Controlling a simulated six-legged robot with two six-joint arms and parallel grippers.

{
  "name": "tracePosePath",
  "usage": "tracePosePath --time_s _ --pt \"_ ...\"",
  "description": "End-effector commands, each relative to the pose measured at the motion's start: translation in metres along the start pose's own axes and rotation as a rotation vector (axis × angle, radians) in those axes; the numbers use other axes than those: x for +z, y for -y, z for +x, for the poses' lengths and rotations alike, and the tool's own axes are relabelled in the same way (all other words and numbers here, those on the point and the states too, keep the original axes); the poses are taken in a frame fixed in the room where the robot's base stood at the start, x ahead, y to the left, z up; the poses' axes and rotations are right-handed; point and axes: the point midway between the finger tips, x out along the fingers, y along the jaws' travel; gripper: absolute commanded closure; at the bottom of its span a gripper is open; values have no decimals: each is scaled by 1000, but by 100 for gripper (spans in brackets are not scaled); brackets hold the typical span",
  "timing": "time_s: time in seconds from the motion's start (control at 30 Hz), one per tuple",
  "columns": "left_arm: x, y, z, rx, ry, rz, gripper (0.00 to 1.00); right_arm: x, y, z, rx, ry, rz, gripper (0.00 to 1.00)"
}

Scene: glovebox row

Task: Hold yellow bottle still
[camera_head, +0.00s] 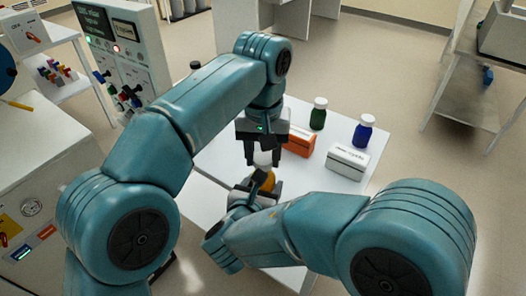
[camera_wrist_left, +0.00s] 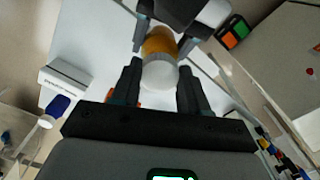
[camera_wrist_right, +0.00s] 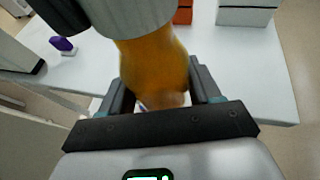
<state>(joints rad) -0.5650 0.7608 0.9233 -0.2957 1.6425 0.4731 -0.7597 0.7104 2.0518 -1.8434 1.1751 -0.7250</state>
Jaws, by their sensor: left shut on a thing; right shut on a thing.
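The yellow bottle (camera_head: 266,180) has an orange-yellow body and a white cap (camera_head: 263,158). It is held above the white table between my two grippers. My left gripper (camera_head: 263,154) points down with its fingers on either side of the cap; the left wrist view shows the cap (camera_wrist_left: 160,75) between them. My right gripper (camera_head: 248,186) comes in from the side, shut on the body. The right wrist view shows the body (camera_wrist_right: 155,68) between its fingers, partly hiding them. My arms hide part of the bottle in the head view.
On the white table (camera_head: 225,158) stand an orange box (camera_head: 299,141), a white box (camera_head: 347,161), a green bottle (camera_head: 318,114) and a blue bottle (camera_head: 363,131). A panel (camera_head: 125,55) stands at the left. A shelf unit (camera_head: 465,80) is at the right.

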Motion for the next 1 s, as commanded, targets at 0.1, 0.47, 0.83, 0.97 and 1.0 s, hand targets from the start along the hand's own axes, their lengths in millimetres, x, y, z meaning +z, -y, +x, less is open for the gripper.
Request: tracePosePath --time_s 0.1,0.47,0.83,0.97,1.0 --pt "0 0 3 0 0 0 84 0 0 0 0 1 0 92" --pt "0 0 8 0 0 5 84 0 0 0 0 1 0 100" --pt "-1 2 8 0 -1 722 84 0 0 0 0 0 0 100" --pt "-2 3 8 0 0 1067 84 0 0 0 0 0 0 100" --pt "-2 3 9 0 -1 1174 84 0 0 0 0 0 0 100"
